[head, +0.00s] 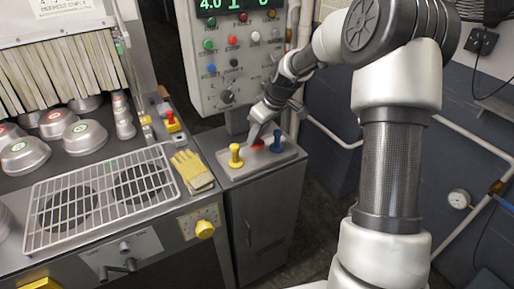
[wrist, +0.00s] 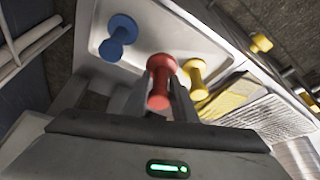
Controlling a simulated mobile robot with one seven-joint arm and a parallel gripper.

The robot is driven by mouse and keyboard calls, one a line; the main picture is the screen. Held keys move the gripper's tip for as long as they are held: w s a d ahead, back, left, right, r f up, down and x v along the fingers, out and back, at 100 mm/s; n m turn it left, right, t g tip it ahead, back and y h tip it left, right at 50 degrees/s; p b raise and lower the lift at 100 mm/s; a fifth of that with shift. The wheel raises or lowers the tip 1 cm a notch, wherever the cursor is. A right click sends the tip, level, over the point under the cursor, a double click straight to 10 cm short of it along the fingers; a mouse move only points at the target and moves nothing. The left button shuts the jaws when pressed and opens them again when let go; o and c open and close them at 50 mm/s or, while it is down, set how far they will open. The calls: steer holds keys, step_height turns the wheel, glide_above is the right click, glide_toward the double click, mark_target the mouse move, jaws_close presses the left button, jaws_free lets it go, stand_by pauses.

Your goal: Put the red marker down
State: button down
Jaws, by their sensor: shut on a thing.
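The red marker (wrist: 159,83) stands between my gripper's two fingers in the wrist view, and my gripper (wrist: 158,100) is shut on it. In the head view my gripper (head: 262,134) reaches down to the tray, and only a little of the red marker (head: 257,146) shows below it. The red marker is over the middle of the grey tray (head: 285,160), between the yellow marker (head: 235,155) and the blue marker (head: 277,142). I cannot tell whether its base touches the tray. The yellow and blue markers stand upright on the tray.
The tray lies on a grey cabinet (head: 262,215). A control panel (head: 236,60) with buttons rises behind the tray.

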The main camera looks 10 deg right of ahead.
mark_target(257, 144)
steer(key=shift+f, duration=2.15)
steer(key=shift+f, duration=0.25)
steer(key=c, duration=1.5)
jaws_free()
steer(key=shift+o, duration=0.2)
steer(key=shift+r, duration=0.1)
steer(key=shift+r, duration=0.25)
steer(key=v, duration=1.1)
steer(key=shift+s+r, duration=0.2)
steer(key=shift+r, duration=0.1)
steer(key=shift+d, duration=0.1)
